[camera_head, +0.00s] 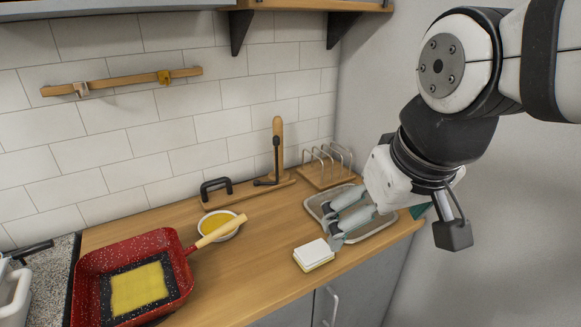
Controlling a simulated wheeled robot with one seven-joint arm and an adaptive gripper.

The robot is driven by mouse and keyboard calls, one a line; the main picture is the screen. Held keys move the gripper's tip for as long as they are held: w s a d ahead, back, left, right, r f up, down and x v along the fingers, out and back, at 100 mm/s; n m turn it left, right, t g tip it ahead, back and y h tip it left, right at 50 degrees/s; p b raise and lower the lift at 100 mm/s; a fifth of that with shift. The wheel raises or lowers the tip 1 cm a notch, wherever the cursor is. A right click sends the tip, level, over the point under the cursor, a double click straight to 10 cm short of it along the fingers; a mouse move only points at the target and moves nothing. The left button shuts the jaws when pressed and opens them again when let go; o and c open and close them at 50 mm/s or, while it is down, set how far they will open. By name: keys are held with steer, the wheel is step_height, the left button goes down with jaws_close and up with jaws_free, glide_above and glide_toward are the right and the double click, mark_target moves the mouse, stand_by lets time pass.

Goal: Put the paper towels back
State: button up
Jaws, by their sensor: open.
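A small white block with a yellowish lower layer (314,255) lies on the wooden counter; I cannot tell whether it is a stack of paper towels or a sponge. No paper towel roll shows clearly. A wooden board with an upright wooden post and a dark rod (277,135) stands against the tiled wall; it may be a holder. My gripper (335,223) reaches in from the right, open, with its fingers pointing left over a grey tray (378,234). The fingertips are just behind and above the white block. Nothing shows between them. My gripper hides part of the tray.
A red pan (85,283) with a yellow-and-black square inside sits at the left. A white bowl (232,234) of yellow contents stands near its handle. A wire rack (326,168) stands in the back corner. Clear counter (240,275) lies between pan and block.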

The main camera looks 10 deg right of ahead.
steer(key=shift+m+t, duration=0.3)
steer(key=shift+t, duration=0.1)
steer(key=s, duration=0.4)
steer(key=shift+f, duration=0.15)
